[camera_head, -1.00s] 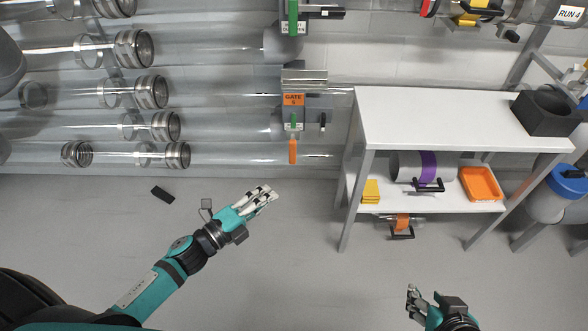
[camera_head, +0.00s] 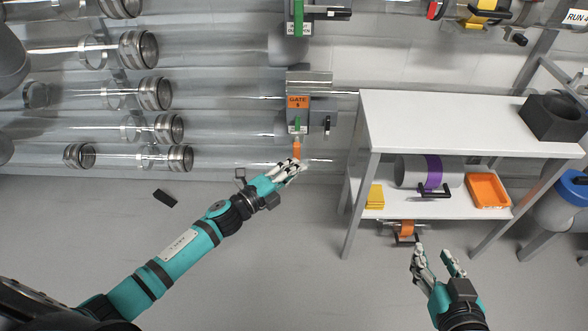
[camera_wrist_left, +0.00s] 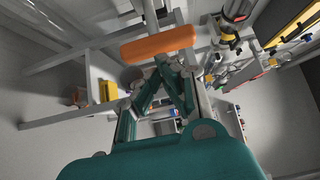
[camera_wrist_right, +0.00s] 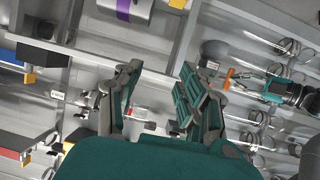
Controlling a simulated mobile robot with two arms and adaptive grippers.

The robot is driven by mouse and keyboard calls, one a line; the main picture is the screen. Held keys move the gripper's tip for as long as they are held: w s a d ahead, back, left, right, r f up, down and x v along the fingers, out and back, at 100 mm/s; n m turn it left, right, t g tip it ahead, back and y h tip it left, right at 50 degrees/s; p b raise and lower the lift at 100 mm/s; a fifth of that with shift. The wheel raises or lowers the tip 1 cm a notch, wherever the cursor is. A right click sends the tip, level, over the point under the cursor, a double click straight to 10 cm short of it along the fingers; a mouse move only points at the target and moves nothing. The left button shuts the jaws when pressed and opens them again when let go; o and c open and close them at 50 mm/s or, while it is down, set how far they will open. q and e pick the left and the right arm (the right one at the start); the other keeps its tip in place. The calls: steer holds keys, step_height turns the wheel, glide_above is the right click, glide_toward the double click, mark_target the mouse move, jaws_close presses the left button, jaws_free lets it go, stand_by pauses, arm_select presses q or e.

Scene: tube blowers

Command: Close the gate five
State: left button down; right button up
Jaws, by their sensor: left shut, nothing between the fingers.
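Gate five is a grey slide unit with an orange label (camera_head: 298,102) on the tube wall, left of the white table. Its orange handle (camera_head: 297,149) hangs at the bottom and also shows large in the left wrist view (camera_wrist_left: 158,42). My left gripper (camera_head: 291,167) is shut and empty, with its fingertips right at the lower end of the handle. I cannot tell whether they touch it. In the left wrist view the handle lies just beyond the fingertips. My right gripper (camera_head: 434,251) is open and empty, low in front of the table, far from the gate.
A white table (camera_head: 440,120) stands right of the gate, with a black holder (camera_head: 552,118) on top. Its lower shelf holds a purple-banded cylinder (camera_head: 432,171), an orange tray (camera_head: 488,190) and yellow blocks (camera_head: 375,196). A black object (camera_head: 165,198) lies on the floor.

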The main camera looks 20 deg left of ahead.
mark_target(295, 154)
arm_select(q)
steer(key=w, duration=0.1)
steer(key=w+a+b, duration=0.1)
steer(key=w, duration=0.3)
steer(key=shift+w+a, duration=0.1)
steer(key=shift+a, duration=0.15)
steer(key=w, duration=0.2)
steer(key=w+a+b, duration=0.1)
steer(key=w, duration=0.1)
steer(key=shift+a+b, duration=0.1)
steer(key=shift+b, duration=0.2)
steer(key=shift+w+a+r, duration=0.1)
arm_select(e)
step_height(295, 154, up, 10)
steer(key=w+a+t+y, duration=0.1)
steer(key=a+t+y, duration=0.1)
steer(key=t, duration=0.4)
steer(key=shift+w+r+t, duration=0.2)
steer(key=shift+w+t, duration=0.1)
steer(key=shift+w, duration=0.1)
